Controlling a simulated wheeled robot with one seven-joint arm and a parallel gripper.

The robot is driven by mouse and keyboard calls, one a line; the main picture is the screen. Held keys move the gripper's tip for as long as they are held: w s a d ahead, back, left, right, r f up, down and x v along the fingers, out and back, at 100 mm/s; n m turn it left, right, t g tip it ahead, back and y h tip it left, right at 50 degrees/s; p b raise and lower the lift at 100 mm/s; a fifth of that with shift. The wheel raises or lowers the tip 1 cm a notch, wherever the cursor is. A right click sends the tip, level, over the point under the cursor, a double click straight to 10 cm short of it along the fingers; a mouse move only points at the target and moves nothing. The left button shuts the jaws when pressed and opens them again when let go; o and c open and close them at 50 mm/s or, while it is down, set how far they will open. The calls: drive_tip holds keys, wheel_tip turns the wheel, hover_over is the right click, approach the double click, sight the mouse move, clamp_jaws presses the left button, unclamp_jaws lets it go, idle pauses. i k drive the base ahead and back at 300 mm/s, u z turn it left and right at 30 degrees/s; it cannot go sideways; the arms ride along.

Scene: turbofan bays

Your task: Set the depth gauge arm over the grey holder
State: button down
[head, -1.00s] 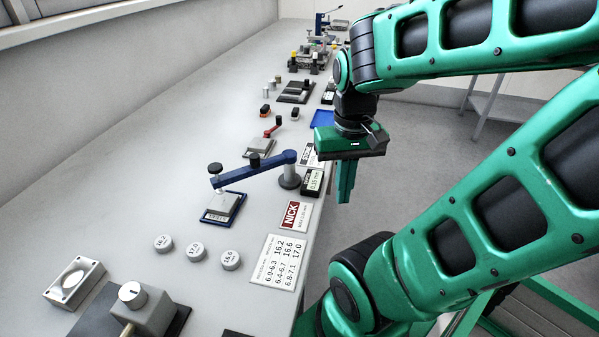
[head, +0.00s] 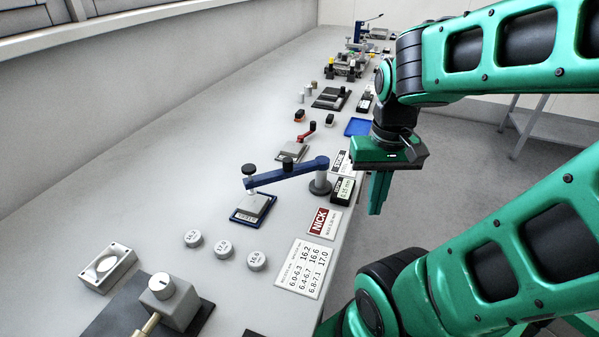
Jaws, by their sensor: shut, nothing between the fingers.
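A small display box (head: 343,190) stands beside the post, with a red NICK card (head: 322,221) nearer. Several round discs (head: 223,248), a number chart (head: 307,268) and a clamp block (head: 169,300) lie nearer. A red lever (head: 306,136) stands behind. The left bench is clear.

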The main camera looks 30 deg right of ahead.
sight(321, 163)
drive_tip(key=u, duration=0.35)
drive_tip(key=k, duration=1.6)
drive_tip(key=z, duration=0.35)
drive_tip(key=i, duration=1)
